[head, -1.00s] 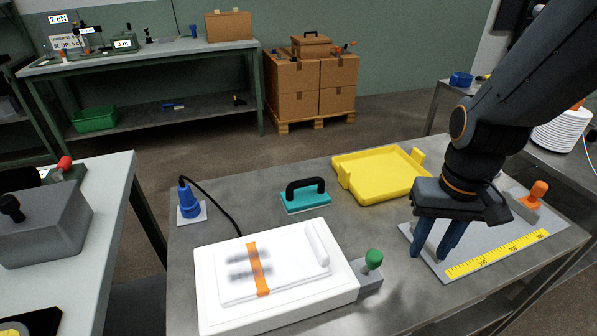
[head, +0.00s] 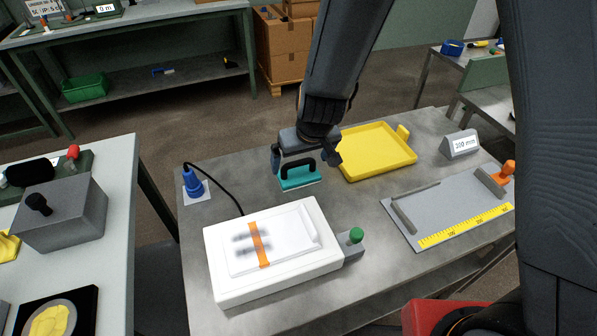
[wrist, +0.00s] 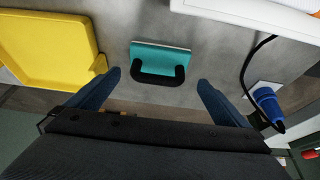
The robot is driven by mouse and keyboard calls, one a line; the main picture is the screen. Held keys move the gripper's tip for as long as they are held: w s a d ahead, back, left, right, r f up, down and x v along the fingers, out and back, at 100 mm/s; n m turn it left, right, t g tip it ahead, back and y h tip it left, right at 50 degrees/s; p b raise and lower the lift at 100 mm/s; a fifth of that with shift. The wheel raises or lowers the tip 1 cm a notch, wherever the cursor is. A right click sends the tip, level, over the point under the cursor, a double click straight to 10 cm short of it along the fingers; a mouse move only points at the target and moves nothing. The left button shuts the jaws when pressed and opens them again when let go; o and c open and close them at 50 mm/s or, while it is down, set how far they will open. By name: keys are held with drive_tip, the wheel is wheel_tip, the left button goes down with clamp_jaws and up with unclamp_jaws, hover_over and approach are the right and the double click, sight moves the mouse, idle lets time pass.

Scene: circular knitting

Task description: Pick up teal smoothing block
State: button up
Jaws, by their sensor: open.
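The teal smoothing block (head: 301,182) lies on the grey table, with a black arched handle on top. It also shows in the wrist view (wrist: 160,56), with its handle toward my gripper. My gripper (head: 306,160) is open and empty, above and around the block's area in the head view. In the wrist view my two blue fingers (wrist: 160,80) are spread on either side of the handle, wider than the block. I cannot tell how high the fingertips are above the table.
A yellow tray (head: 412,158) stands right of the block. A white light box (head: 222,284) with an orange band lies in front. A grey measuring board (head: 420,209) is at the right.

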sight(300, 164)
drive_tip(key=shift+b+x, duration=1.9)
drive_tip(key=shift+x, duration=1.65)
drive_tip(key=shift+w+d+r, duration=0.1)
drive_tip(key=shift+w+d, duration=0.05)
drive_tip(key=shift+w, duration=0.05)
drive_tip(key=shift+c, duration=0.3)
drive_tip(key=c, duration=0.9)
drive_tip(key=shift+r, duration=0.15)
wheel_tip(300, 164, up, 10)
drive_tip(key=p, duration=1)
